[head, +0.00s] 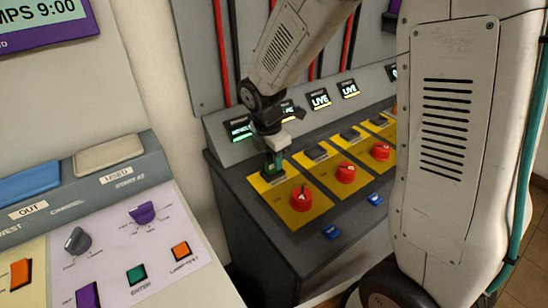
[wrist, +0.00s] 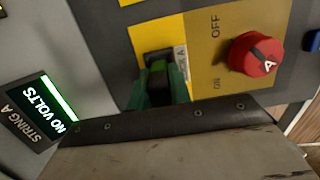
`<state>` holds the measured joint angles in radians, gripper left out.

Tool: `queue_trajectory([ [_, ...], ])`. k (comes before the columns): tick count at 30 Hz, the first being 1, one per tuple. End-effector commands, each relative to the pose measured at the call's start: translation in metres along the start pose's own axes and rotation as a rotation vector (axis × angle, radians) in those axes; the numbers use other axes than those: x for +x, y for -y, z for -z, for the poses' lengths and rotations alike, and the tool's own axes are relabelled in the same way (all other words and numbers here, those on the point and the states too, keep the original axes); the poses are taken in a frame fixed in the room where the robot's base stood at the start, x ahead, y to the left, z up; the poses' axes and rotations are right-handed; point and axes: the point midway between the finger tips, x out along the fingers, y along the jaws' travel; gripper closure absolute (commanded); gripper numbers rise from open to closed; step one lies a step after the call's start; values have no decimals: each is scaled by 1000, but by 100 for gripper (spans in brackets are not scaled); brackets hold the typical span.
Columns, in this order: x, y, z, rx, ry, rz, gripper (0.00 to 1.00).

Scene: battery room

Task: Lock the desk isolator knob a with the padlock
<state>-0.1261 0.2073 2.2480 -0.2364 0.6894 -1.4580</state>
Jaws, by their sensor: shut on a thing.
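Isolator knob A (head: 301,198) is the red knob on the nearest yellow plate of the desk. It also shows in the wrist view (wrist: 254,54), beside OFF and ON markings. My gripper (head: 273,163) is low over the black fitting at the back of that plate, behind the knob. In the wrist view, my green fingers (wrist: 160,90) are shut on a small dark green thing (wrist: 158,68), which I take for the padlock. It is at the black fitting (wrist: 152,54). The fingers hide most of it, so I cannot tell whether its shackle is through.
Other red knobs (head: 346,173) stand in a row to the right, with black fittings behind them. Small blue pieces (head: 331,232) lie along the desk's front. String A's display (wrist: 45,112) reads NO VOLTS; others read LIVE (head: 319,98). A control console (head: 130,240) stands at left.

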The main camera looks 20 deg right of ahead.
Motion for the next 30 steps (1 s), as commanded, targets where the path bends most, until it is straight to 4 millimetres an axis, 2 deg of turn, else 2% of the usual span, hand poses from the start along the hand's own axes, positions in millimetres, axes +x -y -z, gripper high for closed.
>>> queue_trajectory([
  [11, 0, 0, 0, 0, 0, 0, 100],
  [30, 12, 0, 2, 0, 1, 0, 100],
])
